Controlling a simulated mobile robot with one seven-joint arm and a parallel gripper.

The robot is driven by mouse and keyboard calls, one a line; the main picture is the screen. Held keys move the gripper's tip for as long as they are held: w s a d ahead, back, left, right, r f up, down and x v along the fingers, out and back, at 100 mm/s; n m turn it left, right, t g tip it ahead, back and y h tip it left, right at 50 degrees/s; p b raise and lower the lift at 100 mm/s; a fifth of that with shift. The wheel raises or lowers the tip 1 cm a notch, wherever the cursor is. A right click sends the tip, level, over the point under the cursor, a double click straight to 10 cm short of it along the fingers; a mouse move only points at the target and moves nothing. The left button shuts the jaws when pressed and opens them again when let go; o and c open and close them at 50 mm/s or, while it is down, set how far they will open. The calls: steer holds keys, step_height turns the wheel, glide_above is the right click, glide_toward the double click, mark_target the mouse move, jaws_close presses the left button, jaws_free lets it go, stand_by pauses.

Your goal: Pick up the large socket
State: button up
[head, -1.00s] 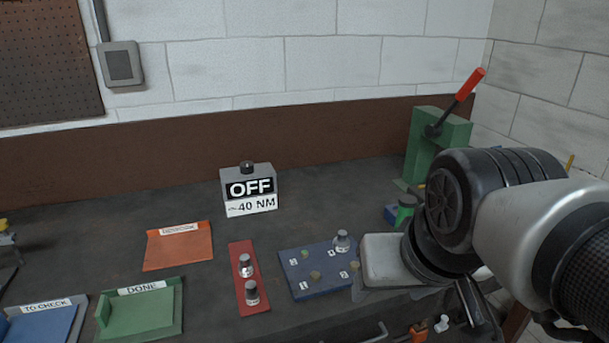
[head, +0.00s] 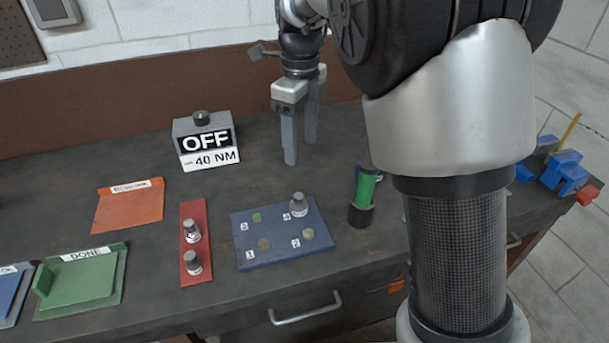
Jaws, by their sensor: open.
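Two grey metal sockets stand upright on a red strip (head: 196,285): a rear one (head: 191,231) and a front one (head: 193,263). They look close in size, so I cannot tell which is the large socket. My gripper (head: 300,151) points down with its jaws apart and nothing between them. In the picture it shows above and to the right of the red strip, behind the blue board, apart from both sockets.
A blue numbered board (head: 260,255) bears a silver piece (head: 299,205) and several small studs. The OFF / 40 NM box (head: 206,142) stands behind. An orange tray (head: 128,208) and green DONE tray (head: 82,278) lie left. A green cylinder (head: 365,188) stands right.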

mark_target(299, 195)
step_height(299, 195, down, 12)
steer(key=shift+s+a+r+b, duration=0.1)
steer(key=shift+r+b, duration=0.05)
steer(key=shift+b, duration=0.6)
steer(key=shift+s+a+f+b, duration=0.1)
steer(key=shift+a+f+b, duration=0.1)
steer(key=shift+f, duration=1.15)
steer(key=shift+s+a+f+b, duration=0.1)
steer(key=shift+f+b, duration=0.05)
steer(key=shift+f, duration=1.2)
steer(key=shift+c, duration=0.2)
steer(key=c, duration=1.2)
steer(key=shift+o, duration=0.2)
steer(key=shift+r, duration=0.15)
